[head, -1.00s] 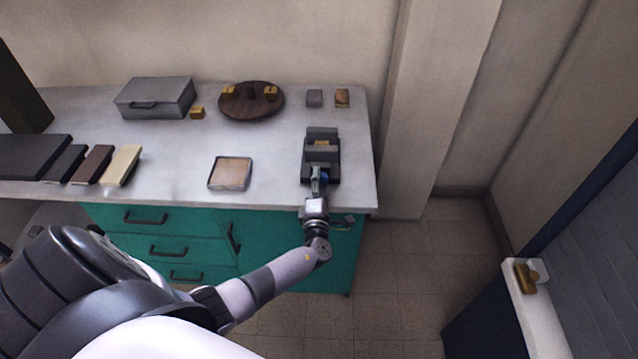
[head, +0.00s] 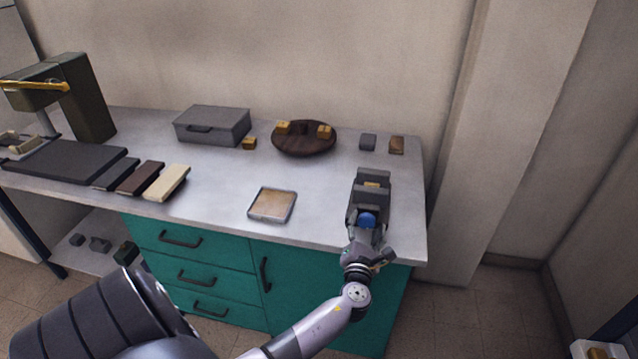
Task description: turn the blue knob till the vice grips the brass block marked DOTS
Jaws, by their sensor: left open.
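The grey vice (head: 357,190) stands near the right front edge of the bench. A brass block (head: 372,185) sits between its jaws; its marking is too small to read, and I cannot tell whether the jaws touch it. The blue knob (head: 368,219) is on the vice's front end, facing me. My left gripper (head: 367,232) is open at the knob, just in front of it; I cannot tell whether the fingers touch it. My right gripper is not in view.
A round wooden plate (head: 304,148) bears two brass blocks; another brass block (head: 249,143) lies beside a grey box (head: 212,125). A shallow tray (head: 272,204) lies left of the vice. Two small blocks lie behind it. Bare bench top surrounds the tray.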

